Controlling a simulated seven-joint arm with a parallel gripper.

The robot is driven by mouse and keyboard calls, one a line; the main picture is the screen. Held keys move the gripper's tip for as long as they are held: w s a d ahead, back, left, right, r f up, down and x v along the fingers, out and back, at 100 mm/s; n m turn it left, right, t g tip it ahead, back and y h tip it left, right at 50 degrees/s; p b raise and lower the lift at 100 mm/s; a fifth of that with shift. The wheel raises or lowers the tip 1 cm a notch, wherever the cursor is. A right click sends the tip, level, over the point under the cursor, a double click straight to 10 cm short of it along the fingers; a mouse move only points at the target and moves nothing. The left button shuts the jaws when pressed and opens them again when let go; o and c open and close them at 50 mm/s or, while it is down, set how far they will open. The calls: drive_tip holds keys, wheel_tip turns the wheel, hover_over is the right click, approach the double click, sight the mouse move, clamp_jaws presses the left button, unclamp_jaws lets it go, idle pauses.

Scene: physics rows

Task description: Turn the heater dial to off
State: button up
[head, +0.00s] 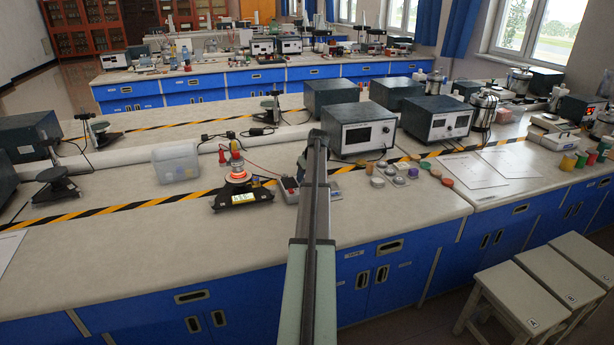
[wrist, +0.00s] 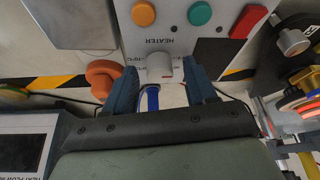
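The heater dial (wrist: 160,68) is a grey knob on a pale panel (wrist: 182,38) marked HEATER, at the upper middle of the wrist view. My gripper (wrist: 161,82) has its two dark blue fingers on either side of the dial, with a small gap showing on each side. It looks open around the dial and not clamped. The dial's pointer and its setting cannot be made out. In the head view my arm hides the gripper; a small box with a red part (head: 290,185) stands just left of the arm.
Orange (wrist: 144,13), teal (wrist: 200,13) and orange-red (wrist: 248,21) parts sit on the panel above the dial. An orange knob-like piece (wrist: 103,75) is close to the left finger. A glowing ring heater (head: 238,176) stands left of my arm. Grey metered boxes (head: 360,130) stand behind.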

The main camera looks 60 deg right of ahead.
drive_tip(key=shift+r, duration=0.1)
drive_tip(key=v, duration=1.3)
drive_tip(key=shift+s+r, duration=0.2)
drive_tip(key=shift+r, duration=0.05)
drive_tip(key=shift+a, duration=0.1)
